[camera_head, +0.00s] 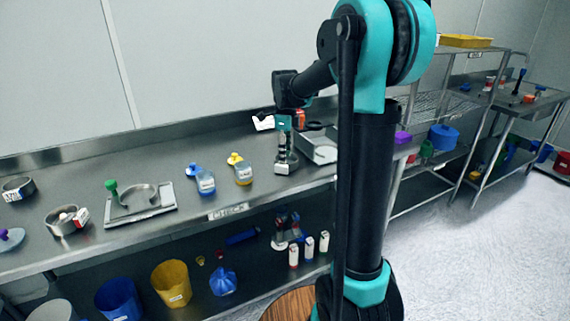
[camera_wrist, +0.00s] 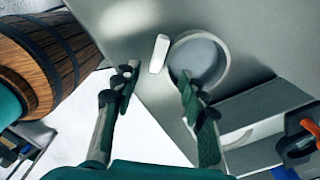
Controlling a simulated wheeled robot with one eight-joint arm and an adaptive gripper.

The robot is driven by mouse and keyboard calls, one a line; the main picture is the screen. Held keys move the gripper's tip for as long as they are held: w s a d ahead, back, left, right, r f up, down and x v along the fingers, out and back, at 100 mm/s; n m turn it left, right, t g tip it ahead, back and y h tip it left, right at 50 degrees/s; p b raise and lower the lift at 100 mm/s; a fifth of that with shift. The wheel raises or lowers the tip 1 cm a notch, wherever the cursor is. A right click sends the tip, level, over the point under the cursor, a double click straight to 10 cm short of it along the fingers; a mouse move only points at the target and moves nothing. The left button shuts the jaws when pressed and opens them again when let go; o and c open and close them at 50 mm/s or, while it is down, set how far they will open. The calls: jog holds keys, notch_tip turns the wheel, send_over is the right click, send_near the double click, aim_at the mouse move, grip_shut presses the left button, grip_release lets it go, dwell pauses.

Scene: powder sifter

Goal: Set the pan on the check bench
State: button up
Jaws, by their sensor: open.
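In the wrist view a shallow round pan (camera_wrist: 223,72) with a pale rim and grey inside sits on a metal surface, near its edge. A white block or tag (camera_wrist: 159,54) stands beside its rim. My gripper (camera_wrist: 158,82) is open. Its right finger overlaps the pan's inside in the picture and its left finger is out past the tag; contact cannot be told. In the head view my gripper (camera_head: 286,165) points down at the right part of the long steel bench (camera_head: 130,150). The pan cannot be made out there.
A metal tray (camera_head: 322,150) stands right of my gripper. Blue (camera_head: 205,182) and yellow (camera_head: 241,172) bottles, a scale-like plate (camera_head: 140,205) and metal rings stand leftward. A wooden barrel (camera_wrist: 62,45) is close by at left. Shelving and another table (camera_head: 530,100) stand at right.

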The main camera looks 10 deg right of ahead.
notch_tip(320, 180, up, 7)
jog(key=s+d+f+n+t, duration=0.2)
jog(key=s+f+n, duration=0.8)
jog(key=s, duration=0.3)
jog(key=s+d+f+n+t, duration=0.2)
jog(key=s+d+f+n, duration=0.1)
jog(key=s+f+n, duration=0.8)
jog(key=shift+s+n, duration=0.9)
jog(key=shift+s, duration=0.15)
